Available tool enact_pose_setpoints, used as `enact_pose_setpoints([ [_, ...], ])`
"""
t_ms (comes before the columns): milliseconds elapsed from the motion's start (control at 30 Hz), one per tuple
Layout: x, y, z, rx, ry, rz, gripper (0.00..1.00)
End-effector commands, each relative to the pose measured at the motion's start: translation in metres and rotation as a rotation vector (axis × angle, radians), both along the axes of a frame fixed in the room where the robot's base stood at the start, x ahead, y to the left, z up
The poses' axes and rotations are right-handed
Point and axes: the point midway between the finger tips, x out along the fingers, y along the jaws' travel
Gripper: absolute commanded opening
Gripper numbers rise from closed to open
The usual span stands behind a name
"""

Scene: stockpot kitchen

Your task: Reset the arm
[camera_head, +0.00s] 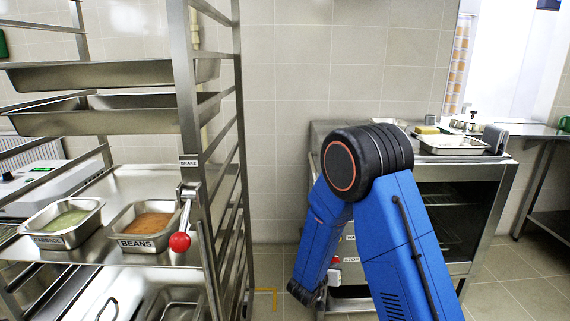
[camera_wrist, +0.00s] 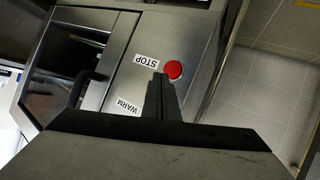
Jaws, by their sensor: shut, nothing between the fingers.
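My arm is blue with a black round elbow and bends down in front of the oven (camera_head: 450,225) in the head view. My gripper (camera_head: 305,295) hangs low at the arm's end, near the oven's lower left corner. In the wrist view my gripper (camera_wrist: 161,92) is shut and empty, its fingers pressed together. The fingertips appear just below and left of a red button (camera_wrist: 173,69) marked STOP. I cannot tell whether they touch the panel. A WARM label (camera_wrist: 128,107) is left of the fingers.
A steel rack (camera_head: 187,110) stands at left, with a red-knobbed brake lever (camera_head: 180,241). A tray (camera_head: 450,150) lies on the oven top. Floor is clear between rack and oven.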

Motion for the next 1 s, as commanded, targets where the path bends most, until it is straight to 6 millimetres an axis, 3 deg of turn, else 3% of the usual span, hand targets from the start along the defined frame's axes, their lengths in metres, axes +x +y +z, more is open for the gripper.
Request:
enact_pose_setpoints([
  [200, 0.006, 0.011, 0.048, 0.176, 0.004, 0.095, 0.00],
  [467, -0.007, 0.023, 0.103, 0.340, 0.032, 0.216, 0.00],
  [767, -0.045, 0.030, 0.165, 0.469, 0.089, 0.347, 0.00],
  [1000, -0.093, 0.027, 0.206, 0.525, 0.158, 0.435, 0.00],
])
